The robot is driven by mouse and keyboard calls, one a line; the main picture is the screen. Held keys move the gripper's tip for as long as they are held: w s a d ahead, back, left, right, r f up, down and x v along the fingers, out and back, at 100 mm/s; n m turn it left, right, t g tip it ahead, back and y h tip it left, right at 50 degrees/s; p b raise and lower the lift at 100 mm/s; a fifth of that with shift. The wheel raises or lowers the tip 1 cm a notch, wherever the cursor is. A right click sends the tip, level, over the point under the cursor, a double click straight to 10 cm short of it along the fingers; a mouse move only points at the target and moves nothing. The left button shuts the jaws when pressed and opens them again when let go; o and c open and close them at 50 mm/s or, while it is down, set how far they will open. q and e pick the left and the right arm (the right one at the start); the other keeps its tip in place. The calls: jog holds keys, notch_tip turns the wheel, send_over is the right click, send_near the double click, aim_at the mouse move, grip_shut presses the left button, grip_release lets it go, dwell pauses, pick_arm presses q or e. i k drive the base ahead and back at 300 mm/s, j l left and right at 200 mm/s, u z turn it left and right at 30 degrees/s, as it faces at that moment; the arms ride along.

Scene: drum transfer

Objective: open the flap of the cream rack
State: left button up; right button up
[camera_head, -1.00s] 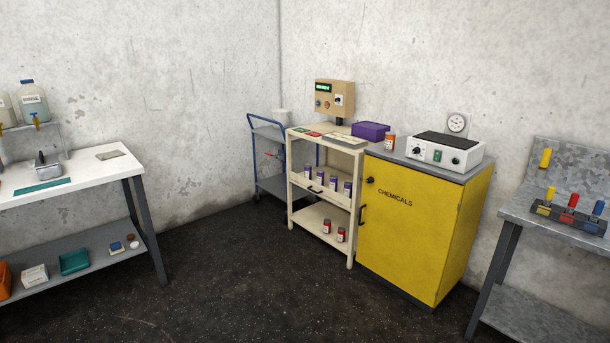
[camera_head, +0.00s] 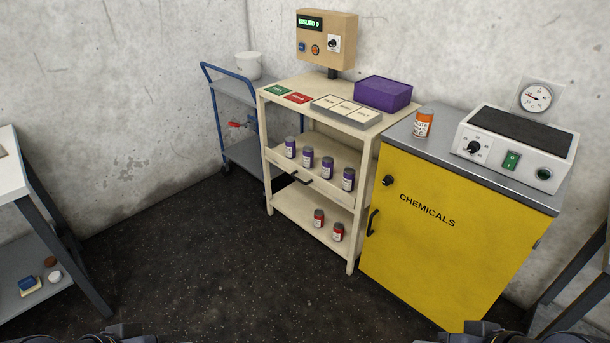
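The cream rack (camera_head: 362,228) stands against the back wall, left of the yellow cabinet. A cream front panel (camera_head: 325,192) with a dark bar handle (camera_head: 300,179) runs along the front of its middle shelf, which I take for the flap. I cannot clearly tell the panel's angle. Several purple jars (camera_head: 327,167) stand behind it, and two red jars (camera_head: 319,218) stand on the bottom shelf. Only dark parts of my arms show at the bottom edge, well away from the rack. Neither gripper's fingers can be seen.
The yellow cabinet (camera_head: 440,250) adjoins the rack on the right. A blue trolley (camera_head: 238,90) stands close on its left. A purple box (camera_head: 383,93) and a control box (camera_head: 327,40) are at the rack's top. The dark floor (camera_head: 210,265) in front is clear.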

aim_at(339, 196)
jog(key=i+j+z, duration=0.15)
jog(key=i+j, duration=0.25)
jog(key=i+j+z, duration=0.1)
jog(key=i+j, duration=0.3)
jog(key=i+j+z, duration=0.15)
jog(key=i+j, duration=0.2)
jog(key=j, duration=0.15)
jog(key=i+j+z, duration=0.1)
jog(key=i+j, duration=0.25)
jog(key=j, duration=0.15)
jog(key=i+j+z, duration=0.15)
jog(key=i+j, duration=0.15)
jog(key=j, duration=0.25)
jog(key=i+j+z, duration=0.15)
jog(key=i+j, duration=0.15)
jog(key=j, duration=0.25)
jog(key=i+j+z, duration=0.1)
jog(key=i+j, duration=0.15)
jog(key=j, duration=0.35)
jog(key=i+j+z, duration=0.15)
jog(key=j, duration=0.5)
jog(key=i, duration=0.1)
